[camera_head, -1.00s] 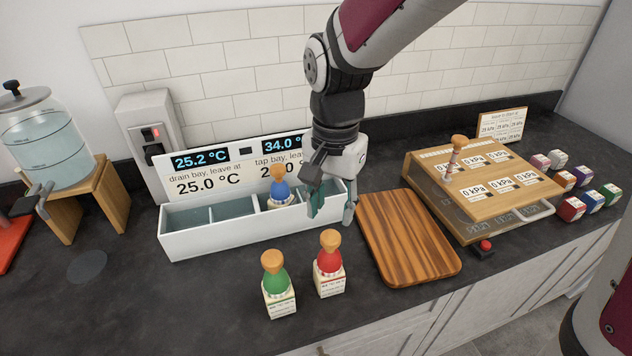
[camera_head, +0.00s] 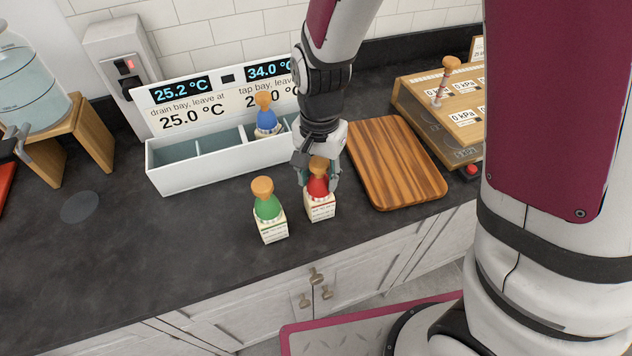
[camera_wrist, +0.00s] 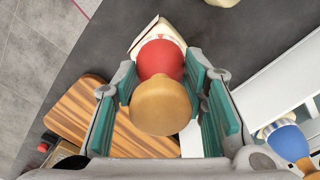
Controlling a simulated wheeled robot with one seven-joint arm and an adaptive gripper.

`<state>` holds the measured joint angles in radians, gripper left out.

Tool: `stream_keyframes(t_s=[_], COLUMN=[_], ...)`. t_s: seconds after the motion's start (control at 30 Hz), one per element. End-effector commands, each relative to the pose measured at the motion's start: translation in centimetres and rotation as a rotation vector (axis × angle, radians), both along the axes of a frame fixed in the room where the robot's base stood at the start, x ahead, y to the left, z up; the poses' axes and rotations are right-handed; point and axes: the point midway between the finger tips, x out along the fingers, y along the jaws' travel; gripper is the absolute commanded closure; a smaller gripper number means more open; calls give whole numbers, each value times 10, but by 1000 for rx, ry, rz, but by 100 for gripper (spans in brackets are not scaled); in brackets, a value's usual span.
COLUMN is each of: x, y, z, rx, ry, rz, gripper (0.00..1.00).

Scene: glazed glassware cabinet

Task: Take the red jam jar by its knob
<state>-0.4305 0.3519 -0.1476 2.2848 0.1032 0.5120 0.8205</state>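The red jam jar (camera_head: 318,187) has a red body, a round wooden knob (camera_wrist: 160,105) and a cream labelled block under it. It stands upright on the dark worktop, near its front edge. My gripper (camera_head: 318,176) is right over it, pointing down. In the wrist view, its teal-padded fingers (camera_wrist: 160,88) stand apart on both sides of the knob and the red body. A narrow gap seems to show at each side, so the gripper looks open. The head view partly hides the knob behind the fingers.
A similar green jar (camera_head: 267,207) stands close to the left. A white divided trough (camera_head: 178,179) with a blue-bodied piece (camera_head: 266,120) is behind. A striped wooden board (camera_head: 395,165) lies to the right. The worktop at the left front is clear.

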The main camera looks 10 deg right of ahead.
Motion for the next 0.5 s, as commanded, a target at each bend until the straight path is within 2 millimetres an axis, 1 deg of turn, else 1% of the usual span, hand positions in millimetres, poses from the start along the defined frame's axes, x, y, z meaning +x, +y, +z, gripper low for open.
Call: stream_keyframes(t_s=[0.2,0.23,0.27,0.3,0.4,0.5], x=[0,0,0,0,0,0], y=[0,0,0,0,0,0], z=[-1,-1,-1,-1,-1,0], rx=[0,0,0,0,0,0], ry=[-1,-1,-1,-1,-1,-1], rz=[1,1,1,1,1,1], gripper=[61,65,72,81,100,100])
